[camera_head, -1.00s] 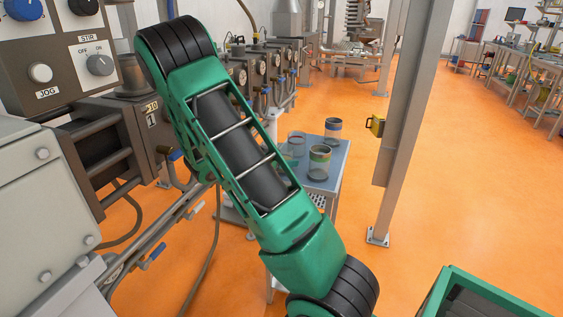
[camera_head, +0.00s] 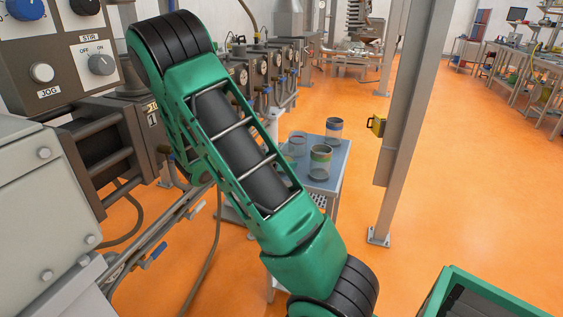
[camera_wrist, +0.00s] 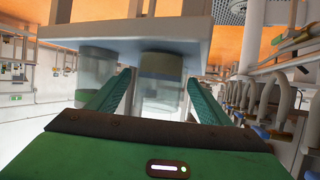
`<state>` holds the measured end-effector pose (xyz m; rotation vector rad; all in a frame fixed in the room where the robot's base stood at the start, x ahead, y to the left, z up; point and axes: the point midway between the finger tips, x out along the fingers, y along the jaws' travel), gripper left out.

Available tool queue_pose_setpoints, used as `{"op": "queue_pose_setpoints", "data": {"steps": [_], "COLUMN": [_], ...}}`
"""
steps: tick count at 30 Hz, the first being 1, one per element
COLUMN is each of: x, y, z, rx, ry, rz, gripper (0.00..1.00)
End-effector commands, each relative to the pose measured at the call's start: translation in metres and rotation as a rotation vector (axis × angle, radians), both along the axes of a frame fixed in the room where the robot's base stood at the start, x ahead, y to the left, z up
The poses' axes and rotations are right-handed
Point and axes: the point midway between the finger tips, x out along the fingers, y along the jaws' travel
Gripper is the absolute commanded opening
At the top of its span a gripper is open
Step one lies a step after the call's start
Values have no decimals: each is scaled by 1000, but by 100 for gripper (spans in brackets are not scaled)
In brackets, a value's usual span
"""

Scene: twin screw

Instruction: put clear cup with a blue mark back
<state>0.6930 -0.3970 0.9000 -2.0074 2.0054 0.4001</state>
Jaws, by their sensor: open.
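Several see-through cups stand on a small side table (camera_head: 334,180) in the head view. A clear cup (camera_head: 297,143) is at the left, partly behind my arm. The wrist view is upside down. There my gripper (camera_wrist: 160,80) is open, its two teal fingers on either side of a clear cup with a tan band (camera_wrist: 162,67). Another clear cup (camera_wrist: 97,75) is just outside the left finger.
A grey post (camera_head: 405,120) stands right of the table, with a yellow device (camera_head: 376,125) on it. Machinery with valves and gauges (camera_head: 250,75) lines the left. The orange floor (camera_head: 460,180) to the right is open, with a green-edged box (camera_head: 480,290) low in front.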

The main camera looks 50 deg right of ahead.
Motion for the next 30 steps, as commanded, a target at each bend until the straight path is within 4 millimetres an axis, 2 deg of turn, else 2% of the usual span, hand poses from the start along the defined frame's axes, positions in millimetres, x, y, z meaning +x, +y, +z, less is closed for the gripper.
{"op": "queue_pose_setpoints", "data": {"steps": [3, 10, 15, 19, 23, 30], "x": [1, 0, 0, -5, -26, -93], "y": [24, 62, 78, 81, 76, 81], "z": [10, 26, 32, 35, 34, 30], "rx": [1, 1, 1, 16, 105, 421], "ry": [-2, -2, 0, 9, 62, 231], "rz": [4, 2, 0, -7, -29, -6], "gripper": [72, 72, 72, 72, 72, 72]}}
